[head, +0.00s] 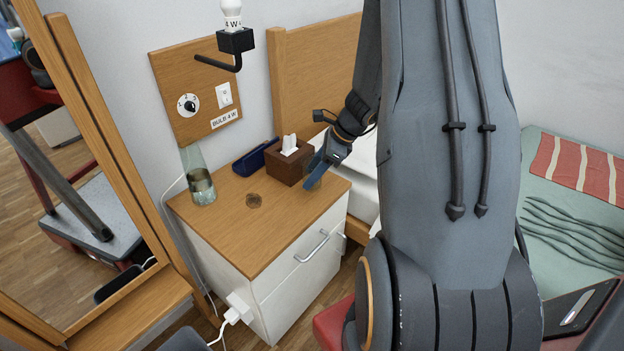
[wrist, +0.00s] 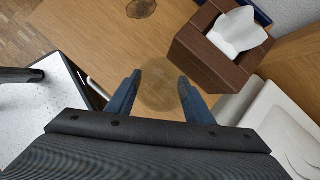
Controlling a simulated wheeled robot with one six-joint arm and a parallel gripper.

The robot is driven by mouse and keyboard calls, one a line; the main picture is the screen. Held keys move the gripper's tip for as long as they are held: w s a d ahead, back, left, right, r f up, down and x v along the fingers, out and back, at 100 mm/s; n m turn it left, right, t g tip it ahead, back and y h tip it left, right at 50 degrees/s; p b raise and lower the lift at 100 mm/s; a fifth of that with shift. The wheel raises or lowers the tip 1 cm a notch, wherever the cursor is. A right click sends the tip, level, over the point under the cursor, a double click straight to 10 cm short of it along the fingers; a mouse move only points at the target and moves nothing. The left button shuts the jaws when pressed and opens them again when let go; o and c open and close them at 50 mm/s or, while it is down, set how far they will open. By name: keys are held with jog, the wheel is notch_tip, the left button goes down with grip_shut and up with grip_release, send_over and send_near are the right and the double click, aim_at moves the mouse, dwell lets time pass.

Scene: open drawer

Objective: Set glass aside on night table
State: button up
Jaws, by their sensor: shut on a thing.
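The night table (head: 225,225) has a wooden top and white drawer fronts. My gripper (head: 314,172) is over the right part of its top, beside the tissue box. In the wrist view, the blue fingers of my gripper (wrist: 160,92) are on either side of a round, see-through glass (wrist: 158,98) and are shut on it. The tabletop shows through the glass. In the head view the fingers mostly hide the glass, and I cannot tell whether its base touches the table.
A brown tissue box (head: 287,165) stands close to my gripper, with a dark blue case (head: 255,158) behind it. A carafe (head: 198,180) stands at the left back. A dark round mark (head: 254,200) is mid-table. The front left of the top is clear.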

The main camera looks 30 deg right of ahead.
jog(key=shift+f, duration=0.95)
jog(key=shift+f, duration=0.2)
jog(key=o, duration=1.1)
jog(key=shift+o, duration=0.2)
jog(key=shift+r, duration=0.1)
